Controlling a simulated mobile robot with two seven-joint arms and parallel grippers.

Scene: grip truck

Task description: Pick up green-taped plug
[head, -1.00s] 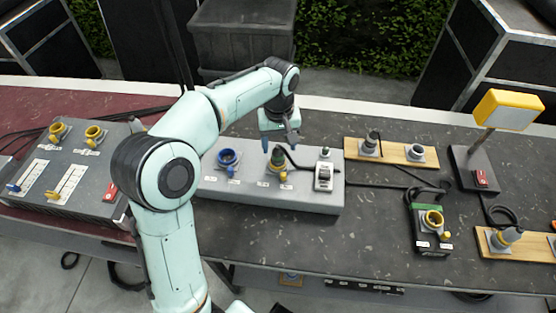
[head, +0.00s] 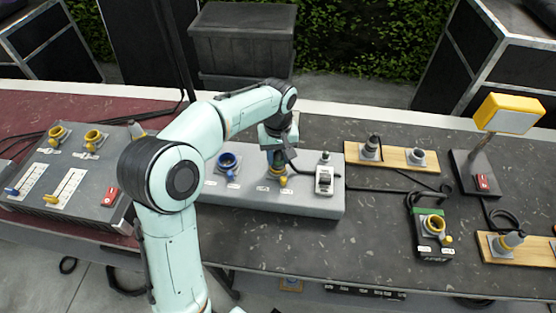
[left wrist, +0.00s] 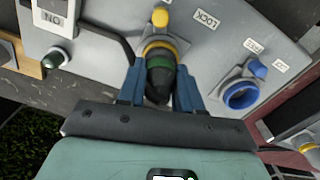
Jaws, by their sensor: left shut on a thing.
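The green-taped plug (left wrist: 160,75) is dark with a green band and sits upright in the yellow-ringed socket (left wrist: 160,46) on the grey panel box (head: 315,199). In the head view the plug (head: 277,162) is mostly hidden by my gripper. My left gripper (head: 276,156) is lowered over it from above. In the left wrist view its two blue fingers (left wrist: 160,88) stand on either side of the plug, shut on it. A black cable runs from the plug across the box. My right gripper is in neither view.
A blue socket (head: 229,160) is left of the plug, and a white switch (head: 324,180) is right of it. Wooden boards with sockets (head: 392,155), a green-trimmed box (head: 432,236) and a yellow lamp (head: 508,112) stand further right. The table front is clear.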

